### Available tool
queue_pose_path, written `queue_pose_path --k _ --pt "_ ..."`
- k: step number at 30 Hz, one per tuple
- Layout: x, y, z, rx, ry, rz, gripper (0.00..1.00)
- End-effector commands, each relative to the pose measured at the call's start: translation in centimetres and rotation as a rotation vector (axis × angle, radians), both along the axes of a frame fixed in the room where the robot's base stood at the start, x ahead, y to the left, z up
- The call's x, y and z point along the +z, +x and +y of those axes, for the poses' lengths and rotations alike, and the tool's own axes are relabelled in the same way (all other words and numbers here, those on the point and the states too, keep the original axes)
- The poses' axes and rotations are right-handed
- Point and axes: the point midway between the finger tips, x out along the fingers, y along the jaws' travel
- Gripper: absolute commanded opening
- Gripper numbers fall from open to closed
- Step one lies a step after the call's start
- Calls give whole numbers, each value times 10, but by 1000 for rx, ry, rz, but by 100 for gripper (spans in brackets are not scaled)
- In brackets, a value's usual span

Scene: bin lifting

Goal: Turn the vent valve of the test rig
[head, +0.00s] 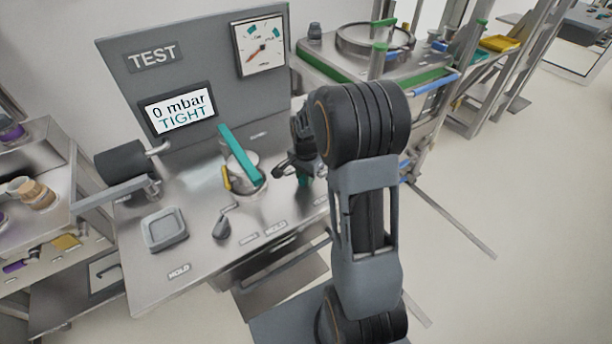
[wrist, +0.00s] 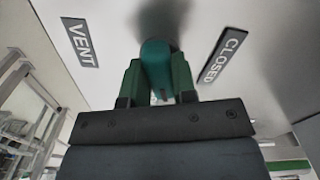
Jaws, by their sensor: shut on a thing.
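In the wrist view, the teal vent valve handle (wrist: 156,62) stands between the two green fingers of my gripper (wrist: 158,85). The fingers are shut on it. The handle lies between the VENT label (wrist: 81,42) on the left and the CLOSED label (wrist: 222,56) on the right. In the head view, my gripper (head: 303,180) is low at the right side of the test rig (head: 195,270); the valve is mostly hidden there. The rig's display (head: 179,110) reads "0 mbar TIGHT".
A teal lever (head: 240,154) over a round metal vessel stands left of my gripper. A dial gauge (head: 260,45) is on the back panel. A square grey tray (head: 164,229) lies at the front left. A green-edged cart (head: 385,70) stands behind my arm. Open floor lies to the right.

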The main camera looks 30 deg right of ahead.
Motion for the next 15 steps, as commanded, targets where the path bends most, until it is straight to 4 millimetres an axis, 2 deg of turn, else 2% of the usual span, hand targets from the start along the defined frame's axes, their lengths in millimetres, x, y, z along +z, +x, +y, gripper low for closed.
queue_pose_path --k 6,15 --pt "0 0 0 -158 0 -2 2" --pt "1 1 0 -294 0 -2 2"
